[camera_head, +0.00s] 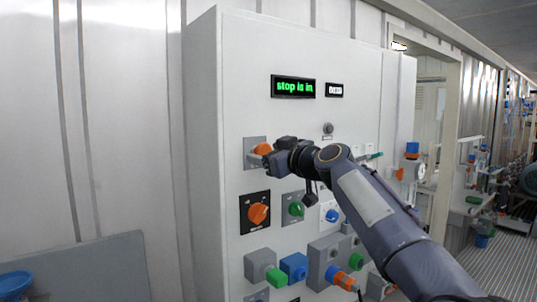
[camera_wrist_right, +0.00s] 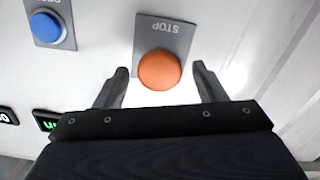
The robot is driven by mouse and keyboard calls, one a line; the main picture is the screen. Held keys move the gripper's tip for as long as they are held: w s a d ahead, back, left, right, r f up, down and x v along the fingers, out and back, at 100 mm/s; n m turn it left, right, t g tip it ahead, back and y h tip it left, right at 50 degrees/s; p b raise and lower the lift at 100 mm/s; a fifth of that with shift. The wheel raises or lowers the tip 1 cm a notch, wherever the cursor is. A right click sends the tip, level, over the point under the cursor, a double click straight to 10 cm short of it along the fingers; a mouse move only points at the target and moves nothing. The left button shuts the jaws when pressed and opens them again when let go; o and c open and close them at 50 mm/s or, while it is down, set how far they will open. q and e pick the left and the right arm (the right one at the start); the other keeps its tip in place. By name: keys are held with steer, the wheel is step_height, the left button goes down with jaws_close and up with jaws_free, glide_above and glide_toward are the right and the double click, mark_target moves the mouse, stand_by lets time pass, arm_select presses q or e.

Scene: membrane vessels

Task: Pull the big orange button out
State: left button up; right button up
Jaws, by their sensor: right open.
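The big orange button (camera_head: 264,148) sits on a grey plate on the tall white panel, partly hidden by my right gripper in the head view. In the right wrist view the round orange button (camera_wrist_right: 159,70) shows whole, on a grey plate with upside-down lettering "STOP". My right gripper (camera_head: 262,158) is at the button, its open fingers one on each side in the wrist view, with a gap visible on both sides. Whether the fingertips reach past the button's rim, I cannot tell. A display (camera_head: 293,87) on the panel reads "stop is in" in green. My left gripper is not in view.
Below are an orange knob (camera_head: 258,214), a green knob (camera_head: 296,209), a blue knob (camera_head: 332,216) and several protruding boxes (camera_head: 294,267). A blue button (camera_wrist_right: 48,28) shows in the wrist view. My right arm covers the panel's right part. A doorway opens at right.

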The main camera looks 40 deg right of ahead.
arm_select(q)
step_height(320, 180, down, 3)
steer(key=b, duration=0.3)
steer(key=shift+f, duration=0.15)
arm_select(e)
steer(key=s, duration=0.8)
steer(key=shift+a, duration=0.4)
steer(key=shift+w, duration=0.1)
